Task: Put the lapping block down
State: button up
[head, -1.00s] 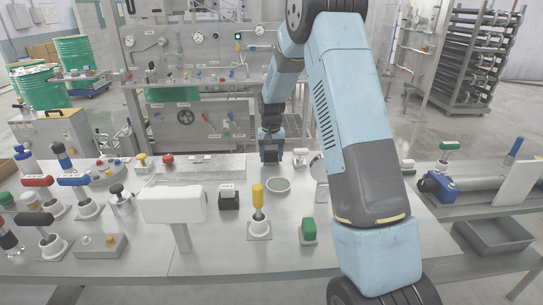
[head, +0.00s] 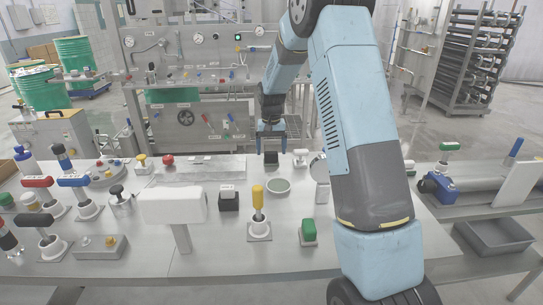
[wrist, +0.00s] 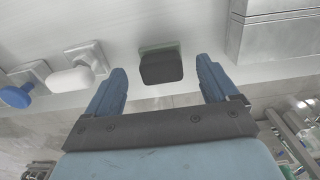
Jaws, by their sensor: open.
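The lapping block (head: 271,159) is a small dark block standing on the bench near its far edge. In the wrist view the lapping block (wrist: 161,68) shows a black body with a grey-green strip along one side, resting on the pale surface. My gripper (head: 271,146) is just above it in the head view, fingers pointing down. In the wrist view my gripper (wrist: 161,66) is open and empty, with one blue finger on each side of the block and a clear gap to both.
A white knob (head: 300,157) stands close to the right of the block. A long metal plate (head: 200,170) is to the left. A yellow-handled tool (head: 258,205) stands upright in front.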

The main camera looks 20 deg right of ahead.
aim_at(271, 154)
jog(key=s+r+t, duration=0.1)
jog(key=s+r, duration=0.3)
jog(key=r, duration=0.5)
jog(key=s+r, duration=0.4)
jog(key=r, duration=0.4)
jog(key=s+r+n+t, duration=0.1)
jog(key=s+r, duration=0.2)
jog(key=s, duration=0.3)
jog(key=s+r+t, duration=0.1)
jog(key=s+r, duration=0.3)
jog(key=s, duration=0.2)
jog(key=s+n+t, duration=0.1)
jog(key=s+t, duration=0.1)
jog(key=s, duration=1.9)
jog(key=shift+s+d+f+t, duration=0.15)
jog(key=shift+s+f+t, duration=0.05)
jog(key=shift+f+t, duration=0.1)
